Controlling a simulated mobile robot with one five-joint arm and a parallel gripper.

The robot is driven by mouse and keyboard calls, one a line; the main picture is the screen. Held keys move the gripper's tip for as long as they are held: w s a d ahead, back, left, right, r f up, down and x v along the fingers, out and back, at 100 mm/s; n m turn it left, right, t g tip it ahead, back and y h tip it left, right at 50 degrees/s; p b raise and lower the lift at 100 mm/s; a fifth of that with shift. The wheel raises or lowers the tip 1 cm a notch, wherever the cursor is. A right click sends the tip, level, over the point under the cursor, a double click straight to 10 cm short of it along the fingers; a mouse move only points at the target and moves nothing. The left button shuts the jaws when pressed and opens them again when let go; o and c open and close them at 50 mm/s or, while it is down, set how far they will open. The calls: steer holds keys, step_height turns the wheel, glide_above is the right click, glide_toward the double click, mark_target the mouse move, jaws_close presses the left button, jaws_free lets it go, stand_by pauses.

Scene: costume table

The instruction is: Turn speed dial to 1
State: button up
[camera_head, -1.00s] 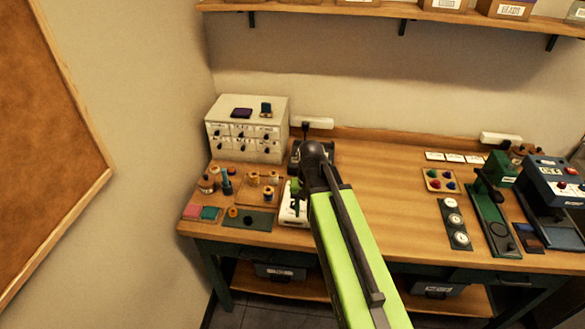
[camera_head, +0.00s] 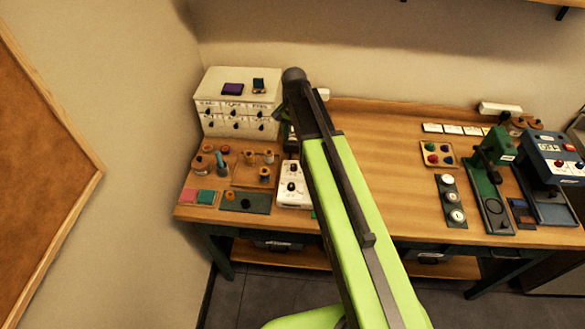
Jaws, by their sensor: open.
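A white control box (camera_head: 294,186) with black knobs stands on the workbench left of centre, beside my raised arm. Its upper knob (camera_head: 293,168) and lower knob (camera_head: 291,187) face me. The knobs' pointers and scale marks are too small to read, and I cannot tell which knob is the speed dial. My green and black arm covers the box's right side and the bench behind it. I cannot make out my gripper; it seems hidden behind the arm, so its distance to the knobs does not show.
A drawer cabinet (camera_head: 238,103) stands behind, with spools (camera_head: 265,174) and a dark green plate (camera_head: 246,202) left of the box. The middle bench (camera_head: 385,145) is clear.

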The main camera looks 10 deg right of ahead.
mark_target(294, 165)
step_height(294, 165, down, 13)
steer(key=b, duration=1.1)
steer(key=shift+s+f, duration=0.1)
jaws_close()
